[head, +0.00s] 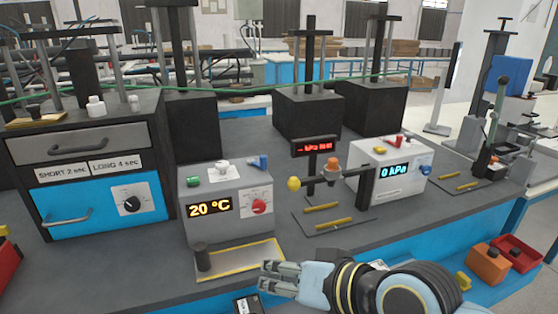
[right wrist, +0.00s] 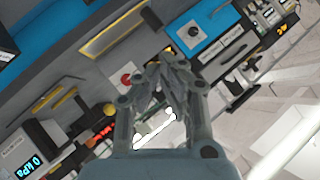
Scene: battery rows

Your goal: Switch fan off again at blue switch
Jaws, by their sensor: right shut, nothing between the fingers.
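A grey box reading 20 °C (head: 225,215) stands left of centre in the head view. On its top are a green switch (head: 193,181), a white one (head: 222,168) and a blue one (head: 258,163); its front has a red knob (head: 259,206). A second box, reading 0 kPa (head: 390,165), carries another blue part (head: 425,169) at its right. I cannot make out a fan. My right gripper (head: 268,276) is shut and empty, in front of the 20 °C box and apart from the switches. In the right wrist view its fingers (right wrist: 172,75) meet. My left gripper is out of view.
A post with a red display (head: 316,147) and a yellow-tipped arm (head: 294,183) stands between the boxes. A blue-fronted cabinet (head: 85,208) is at left.

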